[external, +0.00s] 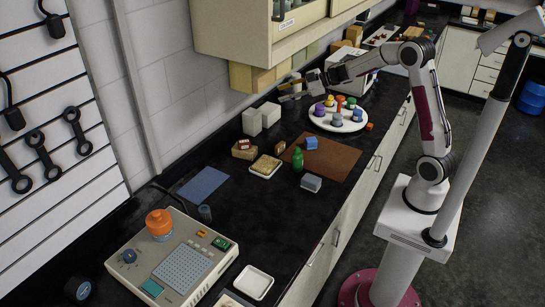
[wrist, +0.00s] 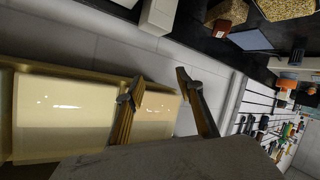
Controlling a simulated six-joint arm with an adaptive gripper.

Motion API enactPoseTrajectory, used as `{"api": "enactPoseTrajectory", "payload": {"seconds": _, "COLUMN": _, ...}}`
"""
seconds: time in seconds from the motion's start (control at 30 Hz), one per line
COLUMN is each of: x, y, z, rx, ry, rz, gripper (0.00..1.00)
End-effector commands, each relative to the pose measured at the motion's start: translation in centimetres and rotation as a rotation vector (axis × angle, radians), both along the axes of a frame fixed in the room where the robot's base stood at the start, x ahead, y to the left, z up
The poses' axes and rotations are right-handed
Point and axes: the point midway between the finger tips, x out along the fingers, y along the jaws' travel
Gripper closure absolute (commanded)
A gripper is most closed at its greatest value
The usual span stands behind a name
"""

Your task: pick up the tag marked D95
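I cannot read D95 on anything in either view. A small reddish-brown piece with a pale mark (external: 243,144) sits on a brown block (external: 245,153) on the black counter. It also shows at the top of the wrist view (wrist: 222,28). A similar piece (external: 280,147) lies near the brown mat. Whether either is the tag, I cannot tell. My gripper (external: 287,91) is raised near the wall, beyond these pieces and apart from them. In the wrist view my gripper (wrist: 160,85) has its two fingers spread with nothing between them.
A round white tray (external: 314,117) holds several coloured pieces. White boxes (external: 262,118) stand near the wall below my gripper. A brown mat (external: 340,158) carries a blue block (external: 311,143). A green bottle (external: 297,160) stands nearby. An overhead cabinet (external: 235,30) is close to my gripper.

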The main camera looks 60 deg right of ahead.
Motion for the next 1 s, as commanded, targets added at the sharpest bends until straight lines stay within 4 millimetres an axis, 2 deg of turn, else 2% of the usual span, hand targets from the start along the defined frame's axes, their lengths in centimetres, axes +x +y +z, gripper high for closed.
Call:
{"api": "enactPoseTrajectory", "payload": {"seconds": 0.03, "x": 0.1, "y": 0.1, "z": -1.3, "rx": 0.012, "ry": 0.016, "rz": 0.034, "gripper": 0.63}}
{"api": "enactPoseTrajectory", "payload": {"seconds": 0.27, "x": -0.8, "y": 1.4, "z": -6.3, "rx": 0.074, "ry": 0.092, "rz": 0.206, "gripper": 0.63}}
{"api": "enactPoseTrajectory", "payload": {"seconds": 0.6, "x": -4.9, "y": 2.3, "z": -13.4, "rx": 0.195, "ry": 0.245, "rz": 0.447, "gripper": 0.63}}
{"api": "enactPoseTrajectory", "payload": {"seconds": 0.8, "x": -7.1, "y": 2.4, "z": -15.7, "rx": 0.244, "ry": 0.311, "rz": 0.531, "gripper": 0.63}}
{"api": "enactPoseTrajectory", "payload": {"seconds": 1.0, "x": -7.7, "y": 2.4, "z": -16.2, "rx": 0.258, "ry": 0.329, "rz": 0.553, "gripper": 0.63}}
